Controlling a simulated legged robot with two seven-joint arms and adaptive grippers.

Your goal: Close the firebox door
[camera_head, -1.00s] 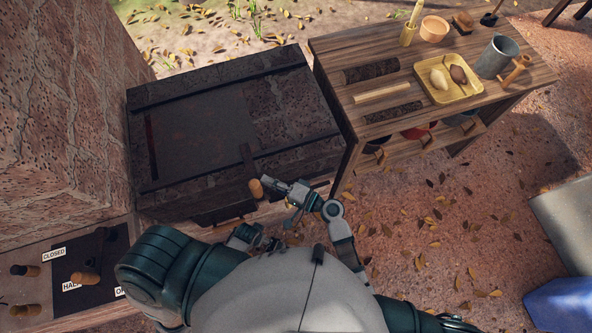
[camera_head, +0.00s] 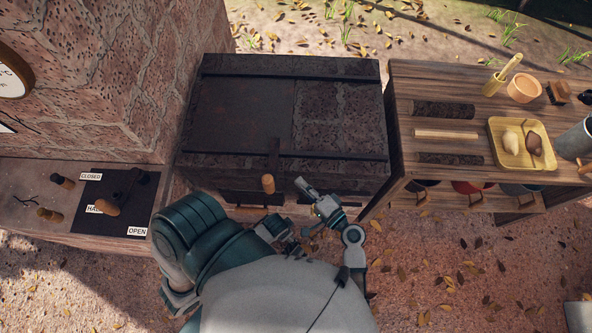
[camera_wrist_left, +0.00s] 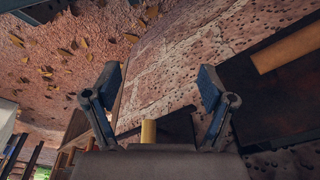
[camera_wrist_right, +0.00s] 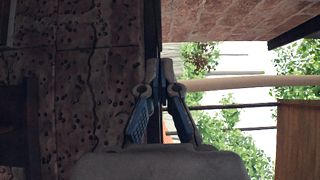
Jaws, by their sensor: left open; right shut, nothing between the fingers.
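The brick firebox (camera_head: 340,115) stands in front of me with a dark metal plate (camera_head: 240,110) on top. A dark bar (camera_head: 273,155) with a wooden knob (camera_head: 268,184) projects at its front edge. I cannot tell the door's exact position, as the front face is mostly hidden from above. My right gripper (camera_head: 304,187) is shut and empty, just right of the knob and apart from it. In the right wrist view its fingers (camera_wrist_right: 162,85) meet beside a brick face. In the left wrist view my left gripper (camera_wrist_left: 160,85) is open, with a wooden handle (camera_wrist_left: 149,132) showing low between its fingers.
On the left, a ledge carries a lever (camera_head: 108,207) beside CLOSED, HALF and OPEN labels. A brick wall (camera_head: 110,70) rises behind it.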

